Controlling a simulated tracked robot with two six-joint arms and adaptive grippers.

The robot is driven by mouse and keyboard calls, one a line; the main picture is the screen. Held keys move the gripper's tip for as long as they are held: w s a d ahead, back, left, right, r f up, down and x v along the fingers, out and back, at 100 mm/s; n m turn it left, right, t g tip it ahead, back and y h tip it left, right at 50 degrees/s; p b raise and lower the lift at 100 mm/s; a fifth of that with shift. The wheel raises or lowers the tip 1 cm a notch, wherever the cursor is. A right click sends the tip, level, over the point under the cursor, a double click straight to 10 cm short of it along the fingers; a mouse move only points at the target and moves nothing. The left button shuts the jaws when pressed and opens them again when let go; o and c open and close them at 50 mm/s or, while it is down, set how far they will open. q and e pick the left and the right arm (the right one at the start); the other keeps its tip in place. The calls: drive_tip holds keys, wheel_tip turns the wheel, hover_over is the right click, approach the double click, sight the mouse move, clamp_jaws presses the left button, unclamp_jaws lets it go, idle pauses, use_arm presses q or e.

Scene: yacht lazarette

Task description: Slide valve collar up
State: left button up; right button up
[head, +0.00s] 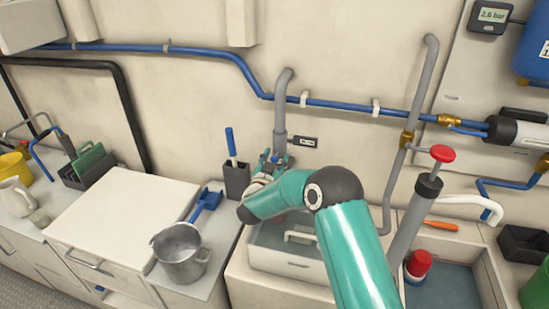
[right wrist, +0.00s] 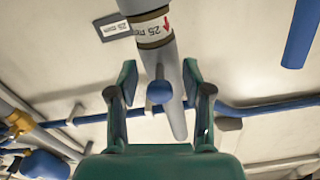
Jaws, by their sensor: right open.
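A grey vertical pipe (head: 285,88) runs down the wall, with a thicker grey collar (head: 280,143) low on it. In the right wrist view the thick collar (right wrist: 143,6) is at the top edge, beside a white band marked 25 mm with a red arrow (right wrist: 153,28). A blue ball knob (right wrist: 160,92) on a short stem stands out in front of the pipe. My right gripper (head: 275,161) is at the collar's lower end. Its open fingers (right wrist: 159,68) lie either side of the knob, with visible gaps; no grip shows. My left gripper is out of view.
A small dark label plate (head: 303,141) is beside the collar. A dark holder (head: 236,180) with a blue-handled tool stands left of the gripper. A metal pot (head: 181,255) is on the left counter. A red-handled pump (head: 428,185) rises at right. A blue pipe (head: 340,106) crosses the wall.

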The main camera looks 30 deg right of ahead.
drive_tip(key=shift+c, duration=0.4)
clamp_jaws()
wheel_tip(320, 180, up, 7)
drive_tip(key=shift+f+p, duration=0.1)
drive_tip(key=shift+p, duration=0.3)
drive_tip(key=shift+o, duration=0.4)
unclamp_jaws()
drive_tip(key=shift+f, duration=0.1)
drive_tip(key=shift+a, duration=0.1)
